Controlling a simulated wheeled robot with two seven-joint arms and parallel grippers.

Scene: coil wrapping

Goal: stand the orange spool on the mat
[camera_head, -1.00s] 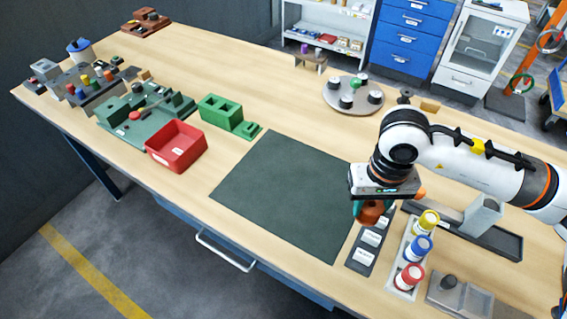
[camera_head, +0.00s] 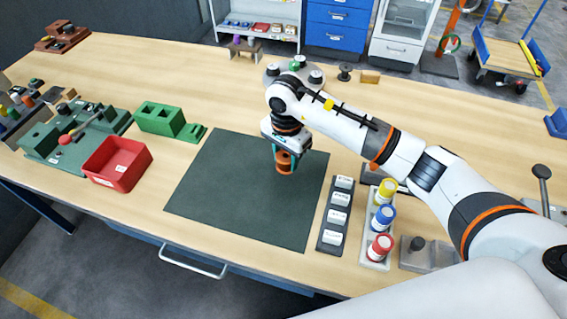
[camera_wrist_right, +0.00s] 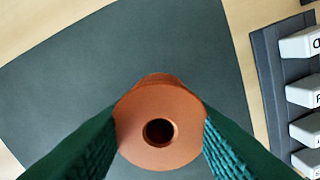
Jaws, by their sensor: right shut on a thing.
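The orange spool (camera_head: 284,160) is held between the fingers of my right gripper (camera_head: 284,166), over the dark green mat (camera_head: 225,200). In the right wrist view the spool (camera_wrist_right: 160,130) shows its round end with a dark centre hole, gripped from both sides by green ribbed fingers (camera_wrist_right: 160,140). The mat (camera_wrist_right: 120,70) lies below it. The spool looks upright; I cannot tell whether its bottom touches the mat. My left gripper is not in view.
Right of the mat stand a dark strip with white labelled blocks (camera_head: 337,213) and a rack (camera_head: 372,262) with yellow, blue and red spools. A red bin (camera_head: 118,165) stands to the left. The mat's front part is clear.

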